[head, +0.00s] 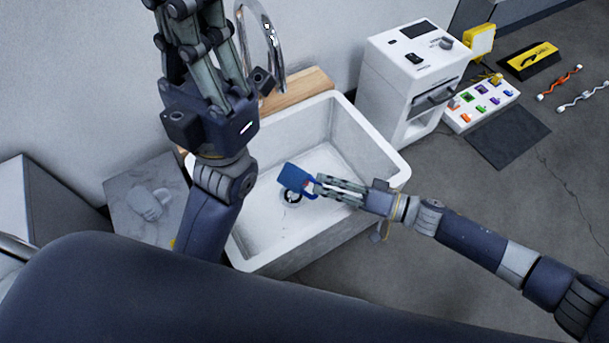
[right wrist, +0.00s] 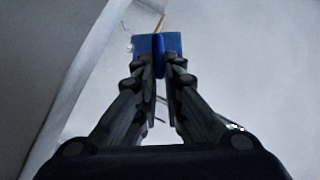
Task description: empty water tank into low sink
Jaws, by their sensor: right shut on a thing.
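The blue water tank (head: 293,174) is small and box-like with a handle, and hangs tilted over the white sink (head: 262,235). My right gripper (head: 319,185) comes in from the right and is shut on the tank's handle. In the right wrist view the tank (right wrist: 174,43) shows beyond the fingertips, with the handle between them. The dark ring of the sink's drain lies just below the tank in the head view. I cannot see water or into the tank. My left gripper (head: 195,35) is raised at the top left, fingers pointing up and partly cut off; its opening is unclear.
A chrome faucet (head: 275,45) and a wooden board (head: 305,88) are behind the sink. A white machine (head: 385,65) stands to the right, with a tray of coloured parts (head: 482,103) and a dark mat (head: 508,135) beyond. A grey block (head: 150,185) is at left.

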